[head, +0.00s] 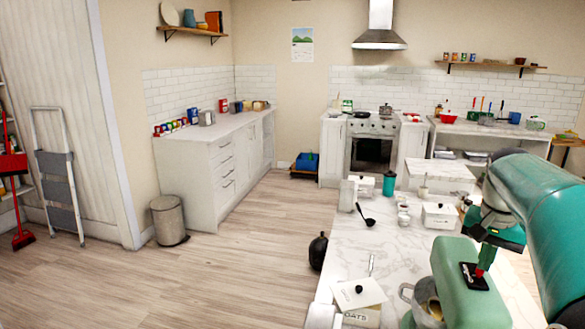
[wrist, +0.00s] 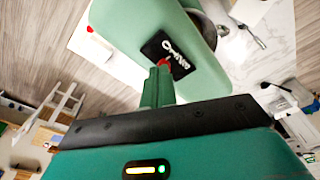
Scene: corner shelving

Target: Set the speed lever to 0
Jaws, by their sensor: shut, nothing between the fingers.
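The green stand mixer (head: 455,262) stands on the marble counter at the lower right of the head view. A black speed plate (head: 470,278) is on its side, and in the wrist view the plate (wrist: 176,60) carries white marks, too small to read. The red-tipped speed lever (head: 480,272) shows at the plate, and in the wrist view the lever (wrist: 163,63) is at its lower left edge. My gripper (head: 486,262) is shut, its fingertips (wrist: 159,70) right at the lever. I cannot tell whether they touch it. The lever's exact setting is unclear.
A metal bowl (head: 428,298) stands beside the mixer. The floor to the left is open.

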